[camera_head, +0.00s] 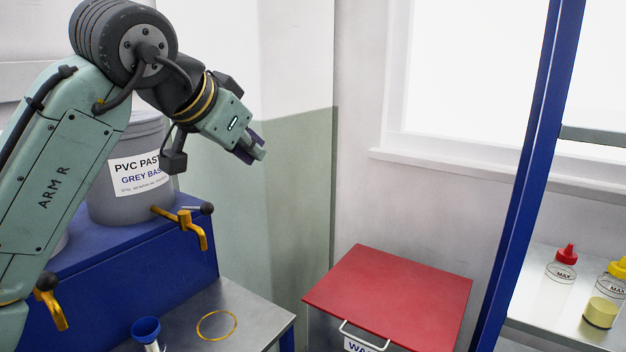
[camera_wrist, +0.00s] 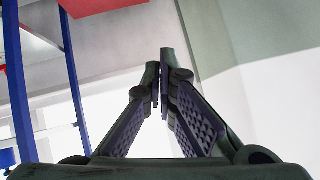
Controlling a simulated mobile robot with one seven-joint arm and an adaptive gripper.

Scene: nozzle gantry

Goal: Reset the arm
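My gripper (camera_head: 254,150) is raised in the air at the upper left of the head view, in front of the pale and green wall and to the right of the grey paste bucket (camera_head: 140,170). In the wrist view the fingers of my gripper (camera_wrist: 160,78) come together at their tips. Nothing shows between them, so it looks shut and empty. It touches nothing that I can see.
The bucket stands on a blue cabinet (camera_head: 140,250) with yellow taps. A steel table (camera_head: 255,310) holds a blue funnel (camera_head: 146,328) and a yellow ring (camera_head: 217,312). A red-lidded bin (camera_head: 400,295), blue post (camera_head: 530,170) and shelf with bottles (camera_head: 562,265) are right.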

